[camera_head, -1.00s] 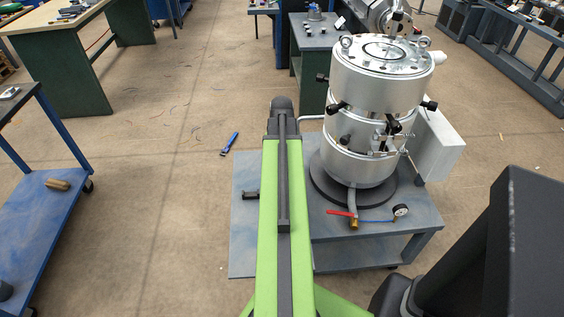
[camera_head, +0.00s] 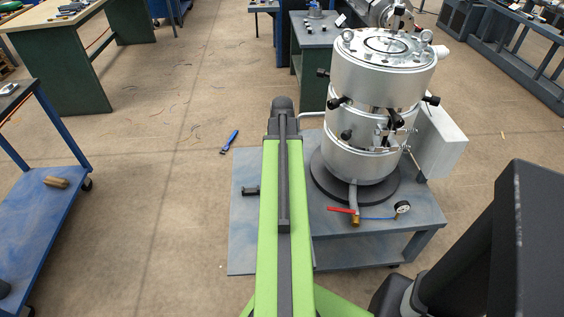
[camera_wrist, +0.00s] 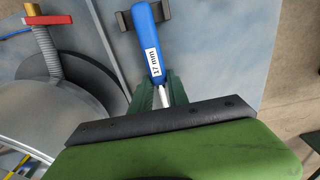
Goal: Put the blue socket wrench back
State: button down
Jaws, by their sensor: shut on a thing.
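The blue socket wrench (camera_wrist: 149,42) shows in the wrist view, with a white "17 mm" label on its blue handle. My gripper (camera_wrist: 160,95) is shut on its metal shaft between the green fingers. The handle points away from my gripper, toward the top of the picture. A dark U-shaped bracket (camera_wrist: 126,22) on the grey cart top lies behind the handle's far end; I cannot tell whether they touch. In the head view the bracket (camera_head: 251,191) sits left of my arm, and my gripper and the wrench are hidden.
A steel vessel (camera_head: 375,80) stands on the grey cart (camera_head: 410,216), with a red-handled valve (camera_head: 343,210) and a gauge (camera_head: 402,207) at its front. A blue tool (camera_head: 229,141) lies on the floor. A blue cart (camera_head: 60,220) stands at left, with clear floor between.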

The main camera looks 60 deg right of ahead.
jog(key=c, duration=1.2)
grip_release()
jog(key=r+p, duration=1.7)
jog(key=shift+s+a+r, duration=0.15)
jog(key=shift+a+r, duration=0.05)
jog(key=shift+a, duration=0.05)
